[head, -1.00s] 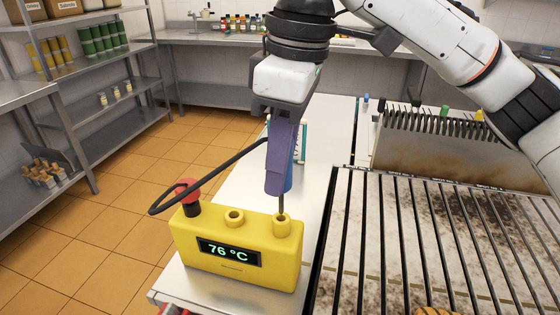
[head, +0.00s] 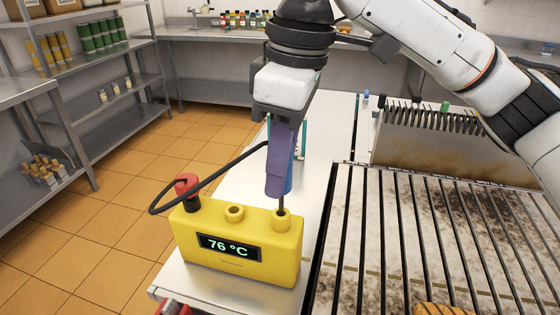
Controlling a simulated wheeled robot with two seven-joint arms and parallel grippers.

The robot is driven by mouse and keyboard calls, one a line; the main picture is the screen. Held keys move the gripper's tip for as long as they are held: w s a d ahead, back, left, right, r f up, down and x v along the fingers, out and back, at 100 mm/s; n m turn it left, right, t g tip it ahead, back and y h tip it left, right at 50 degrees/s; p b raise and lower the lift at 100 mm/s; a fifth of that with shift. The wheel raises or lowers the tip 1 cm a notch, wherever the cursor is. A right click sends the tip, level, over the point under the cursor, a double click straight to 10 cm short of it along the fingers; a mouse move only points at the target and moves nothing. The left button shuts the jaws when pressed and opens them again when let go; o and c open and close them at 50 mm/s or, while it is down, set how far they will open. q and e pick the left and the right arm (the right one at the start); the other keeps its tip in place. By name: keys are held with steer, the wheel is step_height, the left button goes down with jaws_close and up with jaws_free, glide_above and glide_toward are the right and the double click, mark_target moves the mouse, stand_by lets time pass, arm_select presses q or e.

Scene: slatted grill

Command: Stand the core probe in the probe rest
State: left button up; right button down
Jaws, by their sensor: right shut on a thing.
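The yellow box (head: 233,272) with a lit 76 °C display stands on the metal counter. My right gripper (head: 279,180), with purple fingers, is shut on the core probe above the right socket. The probe's thin metal shaft (head: 281,205) points down, near upright, with its lower end at or in that socket; how deep is hidden. A black cable (head: 215,178) loops from the gripper area towards the red-topped black knob or plug (head: 187,192). My left gripper is not in view.
The slatted grill (head: 420,240) lies right of the box, with an orange food item (head: 440,309) at its front edge. A rack of dark clips (head: 440,120) stands behind the grill. Counter behind is mostly clear.

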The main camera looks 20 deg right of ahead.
steer(key=shift+f, duration=1.4)
steer(key=c, duration=1.4)
jaws_free()
steer(key=shift+c, duration=0.2)
steer(key=r, duration=0.6)
steer(key=d+r, duration=0.1)
steer(key=r, duration=0.3)
steer(key=shift+s+r, duration=0.1)
steer(key=shift+s, duration=0.3)
